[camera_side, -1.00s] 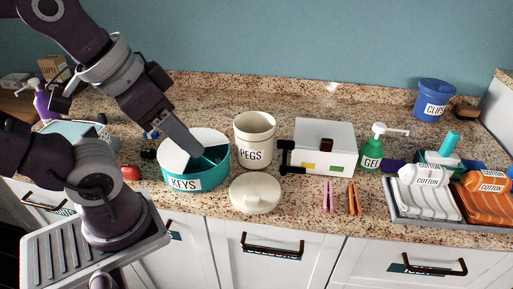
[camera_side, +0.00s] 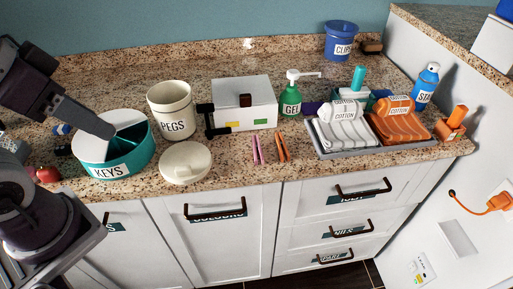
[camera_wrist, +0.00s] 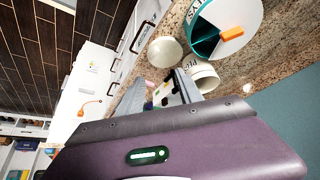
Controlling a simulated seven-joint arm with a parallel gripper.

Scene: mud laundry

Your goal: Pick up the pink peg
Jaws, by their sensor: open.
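The pink peg (camera_side: 256,149) lies on the granite counter in front of the white box, just left of an orange peg (camera_side: 282,147). In the wrist view a small pinkish shape near the box may be the pink peg, but it is partly hidden. My gripper (camera_side: 108,130) shows over the KEYS tub (camera_side: 112,170), well left of the pink peg and apart from it. It is open, and I see nothing held. The side view shows it edge-on, and the wrist view is largely filled by my purple gripper body.
The PEGS pot (camera_side: 173,112) and its cream lid (camera_side: 186,163) stand between my gripper and the pegs. The white box (camera_side: 262,92) with black handle is behind them. The green GEL bottle (camera_side: 290,100) and a grey tray (camera_side: 375,148) of cloths are right. Counter front is clear.

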